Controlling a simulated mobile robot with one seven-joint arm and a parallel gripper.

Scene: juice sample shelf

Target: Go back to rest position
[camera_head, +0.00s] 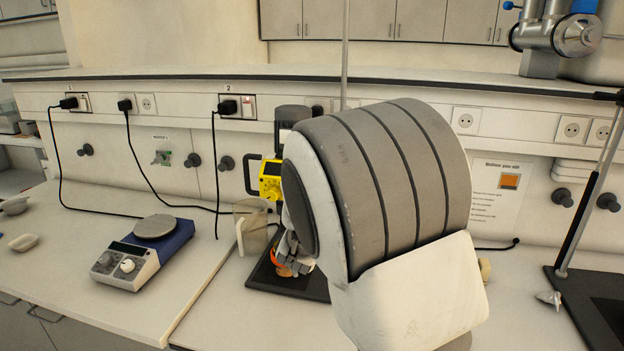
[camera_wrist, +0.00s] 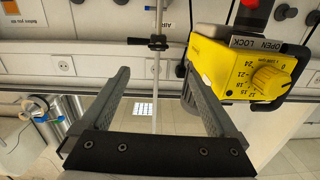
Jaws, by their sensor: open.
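My gripper (camera_wrist: 157,70) is open in the wrist view, with its two grey fingers spread and nothing between them. The wrist picture appears upside down. A yellow dial device (camera_wrist: 232,70) marked "OPEN LOCK" is close beside the right finger; I cannot tell if they touch. In the head view, my white and grey arm fills the centre and hides most of the gripper. The yellow device (camera_head: 270,180) shows just left of the arm. A small orange-brown item (camera_head: 284,266) is partly visible below it, over a black tray (camera_head: 262,280).
A blue and white hotplate (camera_head: 142,256) sits on the left bench, with cables behind. A black-based stand (camera_head: 592,300) is at the right. Sockets and a ledge line the back wall.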

